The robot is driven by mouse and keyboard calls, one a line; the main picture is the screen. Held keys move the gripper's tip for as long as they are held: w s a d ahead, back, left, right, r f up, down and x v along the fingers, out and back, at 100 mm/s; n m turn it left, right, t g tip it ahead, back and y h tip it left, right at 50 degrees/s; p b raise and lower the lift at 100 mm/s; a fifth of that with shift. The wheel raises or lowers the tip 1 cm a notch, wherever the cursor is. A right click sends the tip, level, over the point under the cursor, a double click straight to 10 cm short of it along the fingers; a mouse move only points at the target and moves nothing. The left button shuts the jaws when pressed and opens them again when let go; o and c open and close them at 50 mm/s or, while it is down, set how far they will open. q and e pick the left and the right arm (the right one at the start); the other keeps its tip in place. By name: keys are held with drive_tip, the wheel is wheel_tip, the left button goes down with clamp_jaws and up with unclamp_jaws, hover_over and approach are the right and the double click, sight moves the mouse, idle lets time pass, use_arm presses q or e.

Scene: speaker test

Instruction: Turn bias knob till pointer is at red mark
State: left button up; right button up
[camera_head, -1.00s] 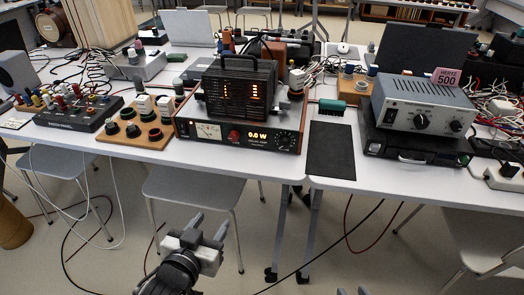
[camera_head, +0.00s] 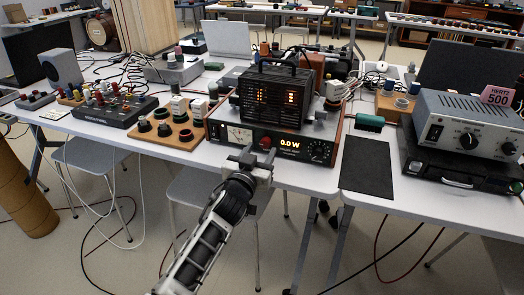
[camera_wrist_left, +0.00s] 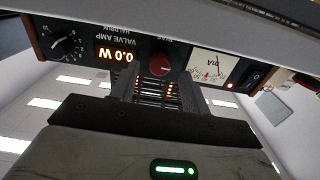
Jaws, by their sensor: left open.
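The red bias knob (camera_head: 266,142) is on the front panel of the valve amp (camera_head: 303,151), between the meter and the lit 0.0 W display. It also shows in the left wrist view (camera_wrist_left: 160,64), where the panel appears upside down. The cream meter (camera_head: 239,134) has a thin pointer, seen larger in the left wrist view (camera_wrist_left: 207,64); its red mark is too small to make out clearly. My left gripper (camera_head: 258,155) is open, just in front of the panel, its fingers pointing at the knob. I cannot tell whether they touch it. My right gripper is not in view.
A wooden board with dark knobs (camera_head: 166,131) stands left of the amp. A black mat (camera_head: 367,166) and a grey device with a dial (camera_head: 466,125) are to the right. The table's front edge lies below the panel, with open floor beneath.

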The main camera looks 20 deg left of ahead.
use_arm(q)
drive_tip(key=shift+w, duration=1.05)
drive_tip(key=c, duration=1)
